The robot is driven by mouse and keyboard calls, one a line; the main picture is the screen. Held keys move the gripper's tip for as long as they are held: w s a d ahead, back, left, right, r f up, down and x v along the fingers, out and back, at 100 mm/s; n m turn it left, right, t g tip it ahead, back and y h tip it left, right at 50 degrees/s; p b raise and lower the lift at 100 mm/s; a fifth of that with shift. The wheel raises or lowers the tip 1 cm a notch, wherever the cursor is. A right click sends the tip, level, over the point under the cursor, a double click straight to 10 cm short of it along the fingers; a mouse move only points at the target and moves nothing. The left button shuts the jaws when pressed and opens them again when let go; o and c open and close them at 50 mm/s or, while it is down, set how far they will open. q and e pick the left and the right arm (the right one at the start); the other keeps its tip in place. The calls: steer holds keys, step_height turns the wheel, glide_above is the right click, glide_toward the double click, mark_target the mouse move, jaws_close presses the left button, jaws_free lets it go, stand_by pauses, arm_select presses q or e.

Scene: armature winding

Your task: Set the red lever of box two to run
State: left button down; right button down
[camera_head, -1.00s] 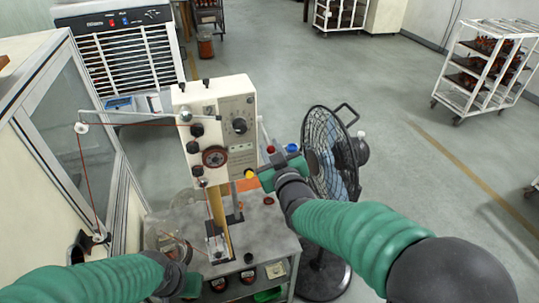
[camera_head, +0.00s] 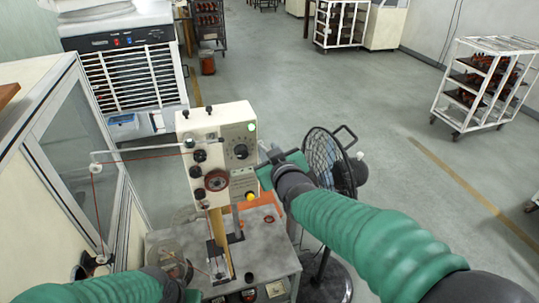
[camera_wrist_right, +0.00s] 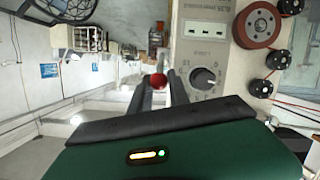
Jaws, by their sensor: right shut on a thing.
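A cream winding machine box (camera_head: 212,140) with dials and black knobs stands on a grey bench in the head view. A green light (camera_head: 251,127) shows at its upper right. My right gripper (camera_head: 268,170) is at the box's right side. In the right wrist view my right gripper (camera_wrist_right: 159,82) is shut on the red ball knob (camera_wrist_right: 158,81) of the lever, beside the box face (camera_wrist_right: 205,50) and its dial. The knob is hidden in the head view. My left gripper (camera_head: 186,289) is low at left, its fingers not clearly visible.
A yellow knob (camera_head: 249,197) sits below my right gripper. A fan (camera_head: 320,160) stands close to the right of the bench. A glass-sided cabinet (camera_head: 75,150) is at left. Open floor lies beyond, with a white rack (camera_head: 480,90) at far right.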

steer(key=shift+r, duration=0.2)
steer(key=c, duration=1.5)
jaws_free()
steer(key=shift+o, duration=1.2)
steer(key=shift+w+f, duration=0.1)
steer(key=shift+w, duration=0.05)
steer(key=shift+w+f, duration=0.1)
steer(key=shift+f, duration=0.05)
steer(key=shift+s+d+b, duration=0.15)
steer(key=shift+s+b, duration=0.15)
steer(key=shift+s, duration=0.25)
steer(key=v, duration=1.5)
steer(key=shift+s+d, duration=0.2)
steer(key=shift+s, duration=0.1)
